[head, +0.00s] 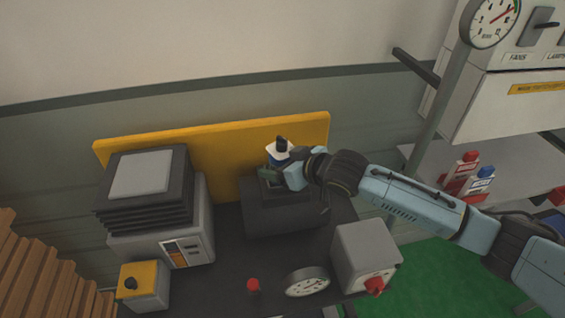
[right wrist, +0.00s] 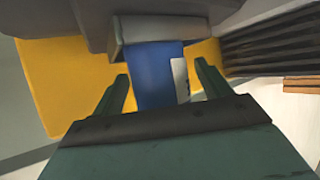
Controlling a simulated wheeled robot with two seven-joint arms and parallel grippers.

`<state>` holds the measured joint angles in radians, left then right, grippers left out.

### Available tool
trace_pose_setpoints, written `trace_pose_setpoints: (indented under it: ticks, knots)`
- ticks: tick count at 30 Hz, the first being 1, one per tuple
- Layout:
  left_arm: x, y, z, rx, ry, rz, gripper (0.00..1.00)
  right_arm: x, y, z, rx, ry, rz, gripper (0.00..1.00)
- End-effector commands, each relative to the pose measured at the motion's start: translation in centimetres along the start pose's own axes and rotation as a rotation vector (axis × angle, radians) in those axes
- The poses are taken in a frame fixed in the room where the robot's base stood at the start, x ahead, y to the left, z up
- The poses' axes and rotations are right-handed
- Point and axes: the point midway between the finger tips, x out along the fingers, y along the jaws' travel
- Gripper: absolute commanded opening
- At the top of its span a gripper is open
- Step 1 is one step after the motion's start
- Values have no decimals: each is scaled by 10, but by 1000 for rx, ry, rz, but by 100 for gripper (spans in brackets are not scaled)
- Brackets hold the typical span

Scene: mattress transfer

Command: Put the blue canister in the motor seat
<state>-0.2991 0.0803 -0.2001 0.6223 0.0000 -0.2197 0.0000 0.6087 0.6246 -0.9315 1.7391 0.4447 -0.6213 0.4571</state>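The blue canister (head: 281,148), with a white upper part and a dark cap, stands over the dark motor block (head: 285,222) at the back of the bench. In the right wrist view the blue canister (right wrist: 154,78) lies between my right gripper's (right wrist: 162,72) two green fingers, with narrow gaps on both sides. One end of it meets a grey seat rim (right wrist: 128,48) and seems to sit inside; the depth is hidden. My right gripper (head: 277,172) also shows in the head view, beside the canister, partly covering the seat. My left gripper is out of view.
A grey machine with a black ribbed stack (head: 145,190) stands left of the motor block, before a yellow panel (head: 220,150). A gauge (head: 307,282), red button (head: 253,285) and grey switch box (head: 365,255) stand in front. Red-and-white canisters (head: 462,172) stand on the right shelf.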

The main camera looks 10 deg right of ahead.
Motion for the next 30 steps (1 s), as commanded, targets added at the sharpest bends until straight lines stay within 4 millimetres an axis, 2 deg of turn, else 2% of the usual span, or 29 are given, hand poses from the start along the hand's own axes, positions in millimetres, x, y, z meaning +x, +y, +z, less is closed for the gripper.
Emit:
trace_pose_setpoints:
  ticks: [8,11,14,24,30]
  knots:
    - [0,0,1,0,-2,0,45,-2,0,-3,-1,1,0,77]
    - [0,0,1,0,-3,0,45,-9,1,-2,0,-1,1,77]
    - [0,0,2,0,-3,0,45,-23,0,-2,1,0,0,77]
    - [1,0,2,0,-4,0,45,-89,0,-2,-1,-1,1,77]
    - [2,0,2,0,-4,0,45,-114,0,-2,0,0,1,77]
